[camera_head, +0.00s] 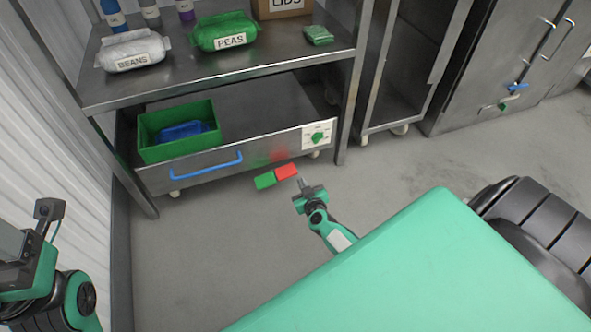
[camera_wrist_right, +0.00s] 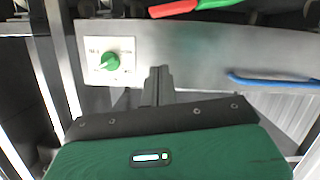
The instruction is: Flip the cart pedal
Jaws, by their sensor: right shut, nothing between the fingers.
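The cart pedal has a green half (camera_head: 265,181) and a red half (camera_head: 287,171). It sticks out low at the front of the steel cart (camera_head: 195,174), over the floor. In the right wrist view the picture is turned over, and the pedal's red half (camera_wrist_right: 172,8) and green half (camera_wrist_right: 212,3) show at the top edge. My right gripper (camera_head: 302,183) is shut and empty, just right of the red half. In the right wrist view its fingers (camera_wrist_right: 158,75) point toward the cart front; I see no clear contact. Only part of my left arm shows at the lower left, its fingers out of view.
The cart has a blue handle (camera_head: 205,165), a green dial (camera_head: 317,137) and a green bin (camera_head: 147,150) on top. The steel shelf (camera_head: 220,72) stands above it, with a leg right of the cart. The grey floor in front is clear.

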